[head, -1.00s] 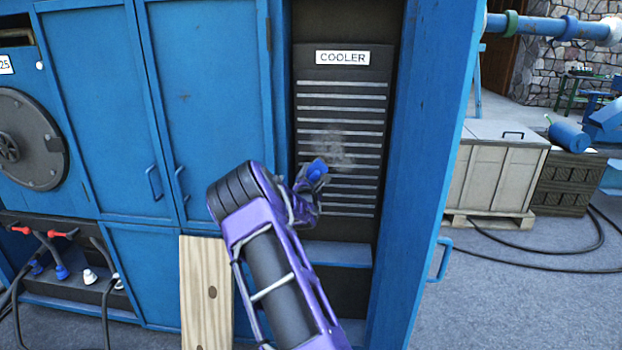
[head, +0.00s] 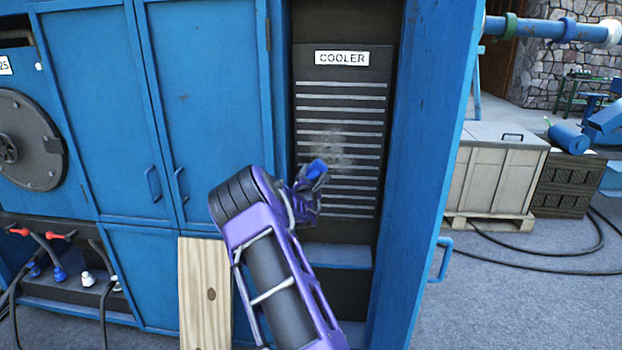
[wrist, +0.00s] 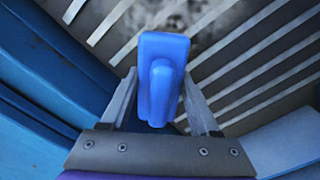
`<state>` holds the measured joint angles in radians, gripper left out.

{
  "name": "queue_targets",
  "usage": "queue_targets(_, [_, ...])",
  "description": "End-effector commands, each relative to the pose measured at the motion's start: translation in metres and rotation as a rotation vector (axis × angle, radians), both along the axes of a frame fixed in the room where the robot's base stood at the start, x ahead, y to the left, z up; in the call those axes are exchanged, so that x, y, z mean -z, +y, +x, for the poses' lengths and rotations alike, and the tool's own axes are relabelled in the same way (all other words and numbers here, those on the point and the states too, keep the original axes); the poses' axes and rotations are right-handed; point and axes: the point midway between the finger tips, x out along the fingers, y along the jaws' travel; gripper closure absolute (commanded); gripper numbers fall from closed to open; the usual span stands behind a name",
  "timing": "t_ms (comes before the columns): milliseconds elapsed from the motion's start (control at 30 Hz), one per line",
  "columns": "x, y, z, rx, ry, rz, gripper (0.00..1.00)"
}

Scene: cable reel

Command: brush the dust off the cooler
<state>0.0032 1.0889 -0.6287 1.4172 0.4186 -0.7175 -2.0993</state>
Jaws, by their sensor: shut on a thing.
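The cooler (head: 342,90) is a dark panel with pale horizontal slats and a COOLER label, set in a recess of the blue cabinet. A grey patch of dust (head: 334,142) lies on its middle slats; it also shows in the wrist view (wrist: 205,20). My gripper (head: 311,178) is in front of the lower middle slats, just below the dust. It is shut on a blue brush (head: 316,169), whose blue body stands between the two fingers in the wrist view (wrist: 160,75). The brush's bristles are hidden, and I cannot tell whether it touches the slats.
The recess is bounded by blue cabinet doors (head: 205,90) on the left and a blue side wall (head: 425,130) on the right. A blue ledge (head: 340,256) lies below the cooler. A wooden board (head: 205,300) leans below the doors.

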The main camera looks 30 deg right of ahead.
Motion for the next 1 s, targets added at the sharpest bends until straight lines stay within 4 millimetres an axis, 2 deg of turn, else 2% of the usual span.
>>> queue_targets(567, [-0.001, -0.007, 0.008, 0.001, 0.000, -0.001, 0.82])
queue_targets(1000, [0.000, -0.029, -0.011, 0.001, -0.002, -0.002, 0.82])
